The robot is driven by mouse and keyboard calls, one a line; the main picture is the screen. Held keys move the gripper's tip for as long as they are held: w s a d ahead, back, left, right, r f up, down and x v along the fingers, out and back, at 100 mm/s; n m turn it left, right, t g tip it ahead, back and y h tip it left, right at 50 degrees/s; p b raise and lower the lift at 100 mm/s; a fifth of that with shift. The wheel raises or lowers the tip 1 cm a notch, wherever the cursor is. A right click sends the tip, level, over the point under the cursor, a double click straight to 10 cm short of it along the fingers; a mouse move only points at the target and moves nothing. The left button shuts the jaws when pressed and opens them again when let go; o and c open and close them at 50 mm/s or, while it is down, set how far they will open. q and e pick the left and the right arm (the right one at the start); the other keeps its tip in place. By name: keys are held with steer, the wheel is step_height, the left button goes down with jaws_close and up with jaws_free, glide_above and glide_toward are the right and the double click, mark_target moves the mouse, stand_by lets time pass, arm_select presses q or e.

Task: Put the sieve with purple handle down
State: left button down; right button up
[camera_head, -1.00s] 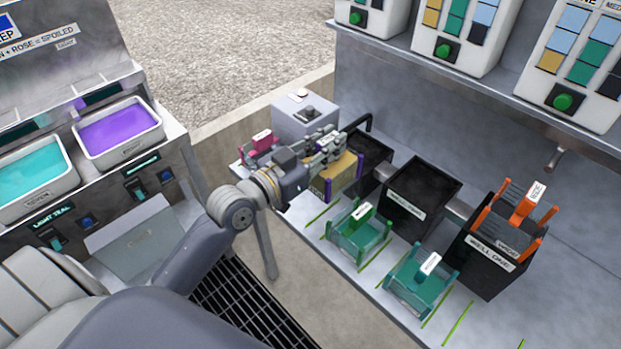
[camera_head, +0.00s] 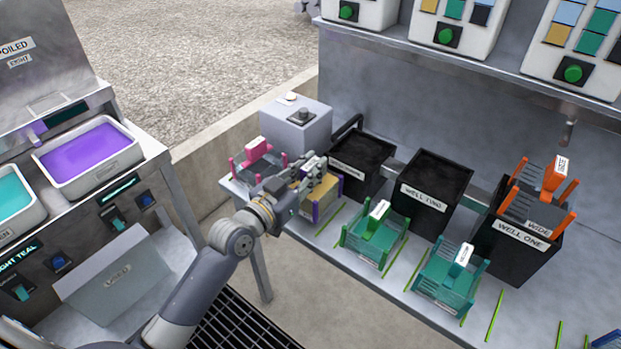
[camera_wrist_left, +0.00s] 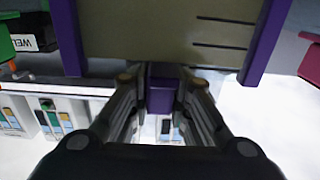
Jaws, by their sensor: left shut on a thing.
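The sieve with purple handle (camera_head: 325,200) has a tan body and purple side posts. In the head view it is at the left part of the bench, between the pink sieve and the nearer teal sieve. My left gripper (camera_head: 312,172) is shut on its handle, coming from the left and above. In the left wrist view the purple handle (camera_wrist_left: 161,95) sits between the two fingers, with the tan body (camera_wrist_left: 165,35) beyond. Whether the sieve's base touches the bench is hard to tell. My right gripper is not in view.
A pink sieve (camera_head: 259,160) stands left of the held one. Two teal sieves (camera_head: 375,238) (camera_head: 447,279) stand to the right. Black wells (camera_head: 425,192) line up behind, and an orange sieve (camera_head: 540,208) sits over well one. Green lines mark the bench (camera_head: 400,290). A grey box (camera_head: 296,125) stands at the back left.

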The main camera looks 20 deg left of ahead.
arm_select(q)
step_height(320, 180, down, 2)
steer(key=shift+f, duration=0.25)
steer(key=c, duration=1.5)
jaws_free()
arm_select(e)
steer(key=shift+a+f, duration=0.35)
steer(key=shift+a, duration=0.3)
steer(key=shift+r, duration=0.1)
arm_select(q)
steer(key=shift+s, duration=0.15)
steer(key=p+v, duration=0.1)
steer(key=v, duration=1)
steer(key=shift+s+a, duration=0.15)
steer(key=shift+s, duration=0.2)
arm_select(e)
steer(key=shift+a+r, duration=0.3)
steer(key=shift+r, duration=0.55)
